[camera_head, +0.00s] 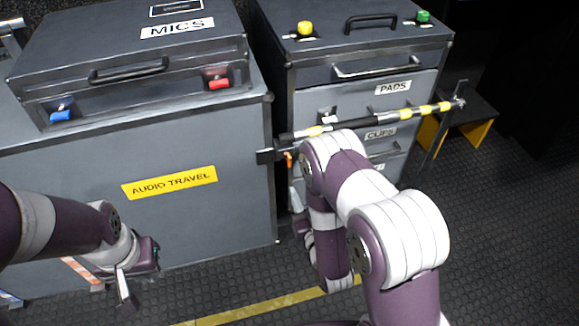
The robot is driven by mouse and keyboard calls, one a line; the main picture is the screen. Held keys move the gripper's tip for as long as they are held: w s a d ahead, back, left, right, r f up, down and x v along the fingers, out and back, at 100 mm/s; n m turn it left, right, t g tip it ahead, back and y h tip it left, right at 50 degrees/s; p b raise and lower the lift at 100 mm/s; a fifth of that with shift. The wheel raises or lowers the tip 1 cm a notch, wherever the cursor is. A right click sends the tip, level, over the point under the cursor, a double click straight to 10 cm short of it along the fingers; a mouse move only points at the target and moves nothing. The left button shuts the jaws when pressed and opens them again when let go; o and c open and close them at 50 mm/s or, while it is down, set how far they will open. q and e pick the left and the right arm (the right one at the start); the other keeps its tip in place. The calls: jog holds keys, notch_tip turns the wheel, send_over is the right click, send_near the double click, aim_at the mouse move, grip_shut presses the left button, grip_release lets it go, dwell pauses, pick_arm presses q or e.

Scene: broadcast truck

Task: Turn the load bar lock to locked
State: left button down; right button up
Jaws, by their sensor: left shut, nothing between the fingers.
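The load bar (380,117), dark with yellow bands, runs across the front of the drawer cabinet from the corner of the grey case to a post on the right. A small orange piece (289,158) shows under its left end, possibly the lock lever; its position is unclear. My left gripper (125,292) is shut and empty, low before the grey case, well away from the bar.
The grey "AUDIO TRAVEL" case (200,225) carries the "MICS" case (130,80). The drawer cabinet (350,50) has a yellow knob (305,28) and a green knob (423,17) on top. A black and yellow step (475,110) stands right. The floor (500,240) at right is clear.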

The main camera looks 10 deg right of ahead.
aim_at(290, 162)
jog(key=w+b, duration=0.1)
jog(key=w, duration=0.3)
jog(key=w+b, duration=0.1)
jog(key=w, duration=0.4)
jog(key=shift+w+a+f, duration=0.1)
jog(key=shift+w+a, duration=0.1)
jog(key=shift+w, duration=0.7)
grip_shut()
